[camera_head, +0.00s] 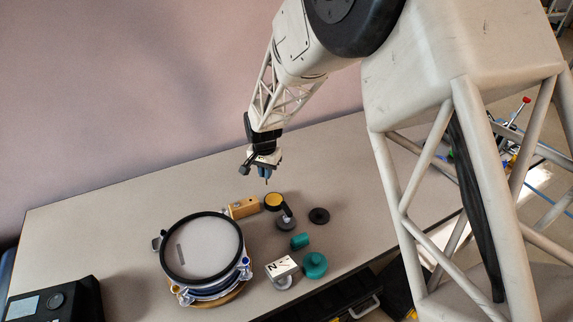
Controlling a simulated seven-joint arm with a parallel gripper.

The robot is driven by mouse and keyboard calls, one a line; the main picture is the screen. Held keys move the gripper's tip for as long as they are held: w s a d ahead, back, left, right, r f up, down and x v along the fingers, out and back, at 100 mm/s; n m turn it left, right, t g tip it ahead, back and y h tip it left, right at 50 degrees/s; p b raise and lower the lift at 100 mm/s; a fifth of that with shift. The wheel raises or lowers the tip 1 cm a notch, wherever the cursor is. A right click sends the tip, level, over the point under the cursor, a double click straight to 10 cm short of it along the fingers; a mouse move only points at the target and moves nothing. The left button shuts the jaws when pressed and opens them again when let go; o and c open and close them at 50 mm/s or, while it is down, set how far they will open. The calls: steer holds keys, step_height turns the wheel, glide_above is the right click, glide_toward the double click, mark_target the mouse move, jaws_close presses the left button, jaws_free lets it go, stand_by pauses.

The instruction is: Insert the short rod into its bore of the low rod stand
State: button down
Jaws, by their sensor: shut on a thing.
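My gripper (264,174) is in the upper middle of the head view, pointing down above the table. It is shut on a thin piece, seemingly the short rod (267,182), whose small tip shows below the fingers. The rest of the rod is hidden by the fingers. A low tan block (243,207) lies on the table below and left of the gripper. It may be the low rod stand, but its bores are too small to make out. The rod is apart from the block.
A round drum-like thing with a black rim (166,262) stands left. A yellow-topped black piece (274,201) is right of the tan block. A black ring (319,215), teal pieces (315,265) and a white lettered block (282,267) lie nearby. The table's back left is clear.

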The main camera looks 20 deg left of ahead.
glide_toward(248, 207)
steer(key=shift+w+r, duration=0.2)
steer(key=shift+w, duration=0.4)
steer(key=shift+w+r, duration=0.2)
steer(key=shift+w, duration=0.4)
steer(key=shift+f, duration=0.4)
steer(key=shift+f, duration=2.4)
steer(key=shift+f, duration=0.15)
steer(key=c, duration=1.1)
jaws_free()
steer(key=shift+c, duration=0.2)
